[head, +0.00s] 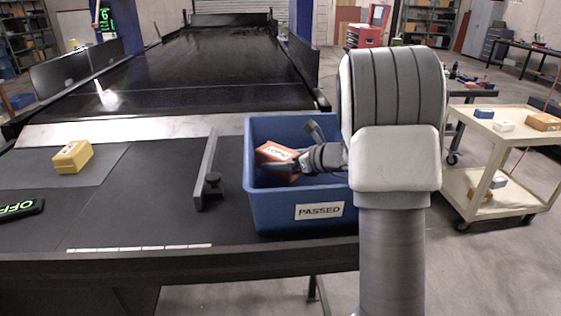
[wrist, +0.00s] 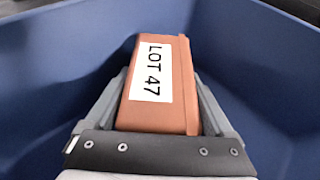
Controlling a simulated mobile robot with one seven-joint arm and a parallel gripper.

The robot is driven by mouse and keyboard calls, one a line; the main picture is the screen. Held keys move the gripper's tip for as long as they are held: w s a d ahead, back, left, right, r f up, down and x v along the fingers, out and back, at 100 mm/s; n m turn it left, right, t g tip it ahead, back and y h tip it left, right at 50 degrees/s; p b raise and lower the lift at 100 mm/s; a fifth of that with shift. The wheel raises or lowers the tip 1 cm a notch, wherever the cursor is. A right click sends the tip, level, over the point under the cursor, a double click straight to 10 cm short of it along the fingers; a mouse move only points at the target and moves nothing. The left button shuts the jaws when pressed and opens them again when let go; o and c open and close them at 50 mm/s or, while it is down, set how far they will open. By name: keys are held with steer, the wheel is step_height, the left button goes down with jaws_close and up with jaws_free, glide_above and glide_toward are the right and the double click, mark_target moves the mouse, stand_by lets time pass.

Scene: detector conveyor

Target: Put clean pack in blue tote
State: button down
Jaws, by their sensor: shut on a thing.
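The blue tote (head: 262,205) labelled PASSED stands at the right end of the dark table. My gripper (head: 277,167) is inside the tote's opening and shut on an orange-brown pack (head: 268,152). In the wrist view the pack (wrist: 183,85) sits between both fingers, with a white label reading LOT 47. Blue tote walls (wrist: 60,65) surround it there. I cannot tell whether the pack touches the tote floor. A yellow pack (head: 72,157) lies on the grey mat at the left of the table.
A black conveyor (head: 210,60) runs away behind the table. An upright grey divider (head: 205,165) stands left of the tote. A black OFF display (head: 20,209) lies at the left edge. A cream cart (head: 510,140) with small boxes is at right.

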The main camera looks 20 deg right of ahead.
jaws_free()
steer(key=v, duration=1.2)
steer(key=shift+b, duration=0.35)
